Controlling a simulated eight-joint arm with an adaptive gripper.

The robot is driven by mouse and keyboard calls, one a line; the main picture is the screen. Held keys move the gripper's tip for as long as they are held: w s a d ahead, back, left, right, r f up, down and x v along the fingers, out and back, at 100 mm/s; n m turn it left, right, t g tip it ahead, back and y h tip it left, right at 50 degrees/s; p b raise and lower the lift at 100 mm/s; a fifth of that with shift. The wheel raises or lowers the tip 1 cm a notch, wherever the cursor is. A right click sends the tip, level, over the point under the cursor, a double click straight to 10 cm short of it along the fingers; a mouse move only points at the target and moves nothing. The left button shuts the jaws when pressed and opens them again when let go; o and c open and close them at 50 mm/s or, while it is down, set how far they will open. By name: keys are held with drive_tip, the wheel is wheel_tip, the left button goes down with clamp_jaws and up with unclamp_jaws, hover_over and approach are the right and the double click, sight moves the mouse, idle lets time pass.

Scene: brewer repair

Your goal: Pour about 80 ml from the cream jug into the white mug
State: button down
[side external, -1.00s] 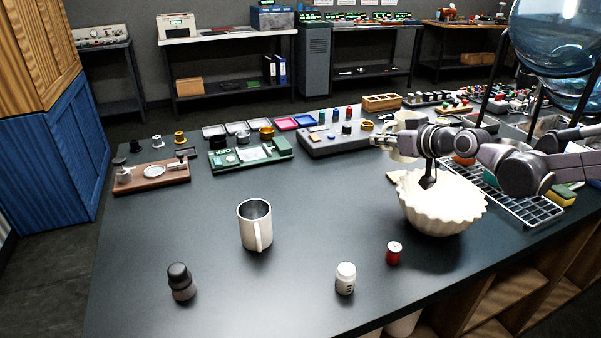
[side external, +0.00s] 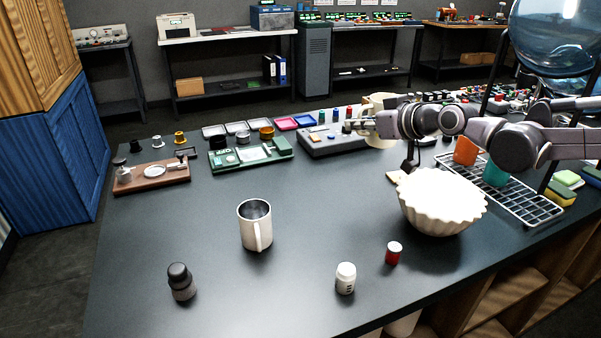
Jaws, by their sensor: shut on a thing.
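The white mug (side external: 254,226) stands upright on the dark table, left of centre, with its handle toward the camera. Its inside looks grey, and I cannot tell whether it holds anything. The cream jug (side external: 379,104) is at the back right of the table, partly hidden behind my gripper (side external: 362,127). My gripper is shut on the jug and holds it near the grey control box, well behind and to the right of the mug. The jug looks about upright. Its contents and the exact finger contact are hidden.
A fluted cream bowl (side external: 440,204) stands between my arm and the front edge. A red can (side external: 394,253), a white bottle (side external: 346,278) and a dark-topped grinder (side external: 181,282) stand in front. A wire rack (side external: 530,207) is at right. The table around the mug is clear.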

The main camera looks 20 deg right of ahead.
drive_tip(key=s+a+n+g+y, duration=0.25)
drive_tip(key=s+a, duration=0.35)
drive_tip(key=a, duration=0.7)
drive_tip(key=s+a+f+n+g+y, duration=0.1)
drive_tip(key=s+a+n+y, duration=0.3)
drive_tip(key=a, duration=1)
drive_tip(key=s+a+n+g+y, duration=0.1)
drive_tip(key=s+a, duration=0.6)
drive_tip(key=a, duration=0.6)
wheel_tip(320, 180, down, 8)
drive_tip(key=shift+a+r, duration=0.15)
drive_tip(key=shift+r, duration=0.05)
drive_tip(key=shift+w+r, duration=0.1)
drive_tip(key=w+d+r+m+g+y, duration=0.1)
drive_tip(key=w+d+r+m+y, duration=0.2)
drive_tip(key=m, duration=0.4)
drive_tip(key=shift+w+d+r+y+p, duration=0.35)
drive_tip(key=shift+w+d+y, duration=0.55)
drive_tip(key=shift+d, duration=0.45)
drive_tip(key=shift+w+d+r+m, duration=0.1)
drive_tip(key=shift+r+m, duration=0.15)
drive_tip(key=shift+w+d+r+m+y, duration=0.1)
drive_tip(key=shift+r+m+y, duration=0.15)
drive_tip(key=shift+m, duration=0.05)
